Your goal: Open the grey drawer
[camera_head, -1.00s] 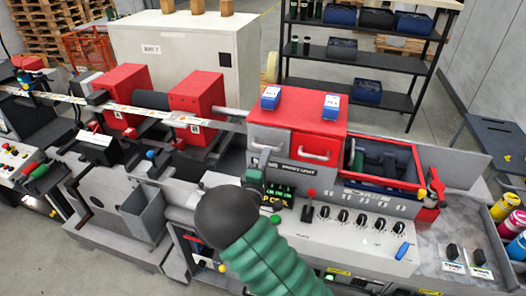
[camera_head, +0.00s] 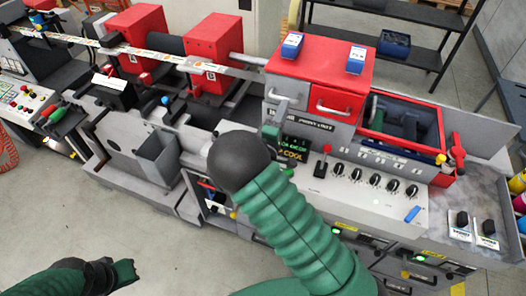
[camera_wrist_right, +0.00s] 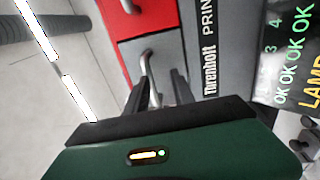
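The grey drawer (camera_head: 288,92) is in the printer unit under the red top, left of a red drawer. Its front looks flush, and it has a metal bar handle. In the right wrist view, the grey drawer front (camera_wrist_right: 168,47) and its handle (camera_wrist_right: 147,64) are straight ahead. My right gripper (camera_wrist_right: 158,86) is open, its two dark fingers apart close to the handle. The lower handle runs down between them; I cannot tell whether they touch it. In the head view, the right gripper (camera_head: 271,133) is mostly hidden behind my arm. My left arm's end (camera_head: 105,268) is low at left, its fingers unclear.
The red drawer (camera_head: 336,104) adjoins on the right; it also shows in the wrist view (camera_wrist_right: 128,22). A panel with knobs and a red-topped lever (camera_head: 326,150) lies below. An open red-rimmed bin (camera_head: 400,122) is to the right. Floor at lower left is free.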

